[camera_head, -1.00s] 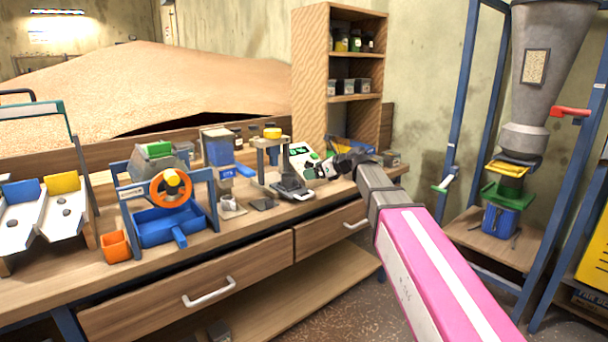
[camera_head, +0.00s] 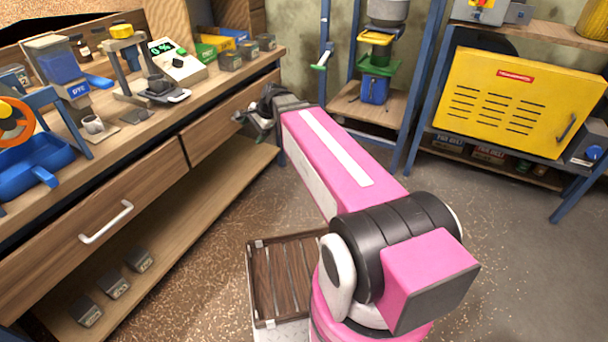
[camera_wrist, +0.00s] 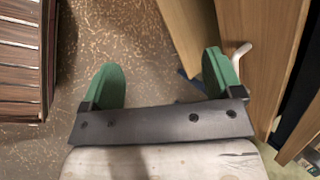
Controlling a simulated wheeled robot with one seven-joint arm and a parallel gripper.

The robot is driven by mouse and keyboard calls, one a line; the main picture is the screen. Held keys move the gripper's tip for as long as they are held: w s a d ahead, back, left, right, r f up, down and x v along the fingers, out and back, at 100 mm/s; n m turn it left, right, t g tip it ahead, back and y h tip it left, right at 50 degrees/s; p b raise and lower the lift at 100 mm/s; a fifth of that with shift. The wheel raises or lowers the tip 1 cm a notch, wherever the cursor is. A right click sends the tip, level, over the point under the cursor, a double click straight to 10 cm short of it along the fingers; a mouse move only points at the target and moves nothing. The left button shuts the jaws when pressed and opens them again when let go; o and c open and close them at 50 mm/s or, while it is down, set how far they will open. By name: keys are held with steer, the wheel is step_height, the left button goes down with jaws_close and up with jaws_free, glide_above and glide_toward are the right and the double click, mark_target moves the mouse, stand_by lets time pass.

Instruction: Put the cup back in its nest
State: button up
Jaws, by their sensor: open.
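A small whitish cup (camera_head: 93,124) stands on the bench under the blue hopper stand in the head view. I cannot tell for sure that it is the task's cup. A dark flat pad (camera_head: 135,116) lies just right of it; I cannot make out which spot is the nest. My gripper (camera_head: 254,122) is beyond the bench's front edge, to the right of the cup and well apart from it.
The bench (camera_head: 215,95) carries a blue hopper (camera_head: 58,70), a press-like stand (camera_head: 130,60), a scale with a green display (camera_head: 175,62) and several small boxes. A drawer handle (camera_head: 106,222) sticks out. A yellow cabinet (camera_head: 520,95) stands right.

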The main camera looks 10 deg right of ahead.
steer(key=s+d+f+n+g+h, duration=0.2)
steer(key=s+d+f+n+h, duration=0.3)
steer(key=s+d+f+n, duration=0.5)
steer(key=s+d+f, duration=0.3)
steer(key=d, duration=0.3)
steer(key=shift+s+n+g+h, duration=0.35)
steer(key=shift+n+g+h, duration=0.05)
steer(key=shift+f, duration=0.1)
